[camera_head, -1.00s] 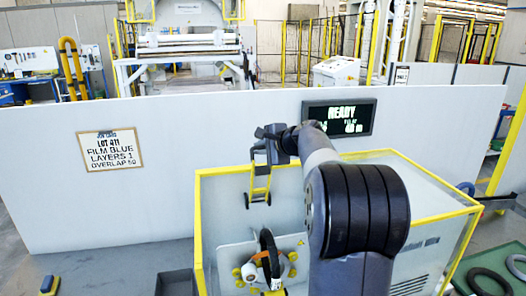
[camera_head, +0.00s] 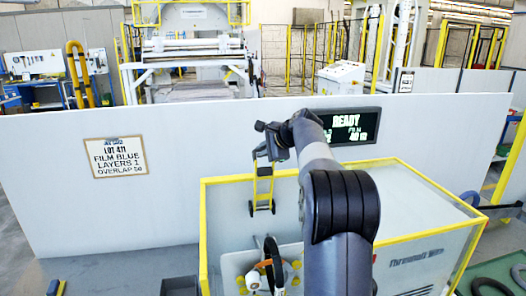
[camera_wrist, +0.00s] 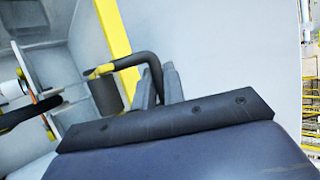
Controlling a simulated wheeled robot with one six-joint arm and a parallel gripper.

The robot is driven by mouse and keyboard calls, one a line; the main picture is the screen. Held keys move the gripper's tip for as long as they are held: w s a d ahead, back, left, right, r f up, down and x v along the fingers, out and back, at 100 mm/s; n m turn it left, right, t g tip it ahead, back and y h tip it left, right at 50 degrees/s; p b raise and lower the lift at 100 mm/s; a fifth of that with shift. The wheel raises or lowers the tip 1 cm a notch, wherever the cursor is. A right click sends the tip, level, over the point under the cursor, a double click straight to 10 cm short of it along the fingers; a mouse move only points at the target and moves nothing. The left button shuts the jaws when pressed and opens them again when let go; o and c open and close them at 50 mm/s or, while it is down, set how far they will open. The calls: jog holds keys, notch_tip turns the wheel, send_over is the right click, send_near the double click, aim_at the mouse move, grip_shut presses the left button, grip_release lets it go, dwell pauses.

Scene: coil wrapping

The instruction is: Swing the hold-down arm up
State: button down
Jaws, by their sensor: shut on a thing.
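The hold-down arm (camera_head: 263,187) is a yellow frame with dark ends, standing raised above the wrapping machine's ring in the head view. My gripper (camera_head: 268,143) is at the top of the yellow frame. In the wrist view my gripper (camera_wrist: 158,88) is shut on the dark handle; the exact contact is partly hidden. The black ring (camera_head: 272,257) stands below, seen nearly edge-on.
A yellow-edged guard (camera_head: 420,178) encloses the machine's right side. A white wall (camera_head: 60,215) with a lot sign (camera_head: 118,157) and a READY display (camera_head: 352,125) stands behind. Dark coils (camera_head: 490,287) lie at the lower right.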

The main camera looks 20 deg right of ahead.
jog(key=shift+r, duration=0.1)
jog(key=c, duration=1.5)
grip_release()
jog(key=shift+s, duration=0.1)
jog(key=b+v, duration=0.2)
jog(key=v, duration=0.8)
jog(key=shift+s+r, duration=0.2)
jog(key=shift+r, duration=0.05)
jog(key=shift+d, duration=0.1)
jog(key=p+x, duration=0.2)
jog(key=x, duration=0.9)
jog(key=shift+s, duration=0.25)
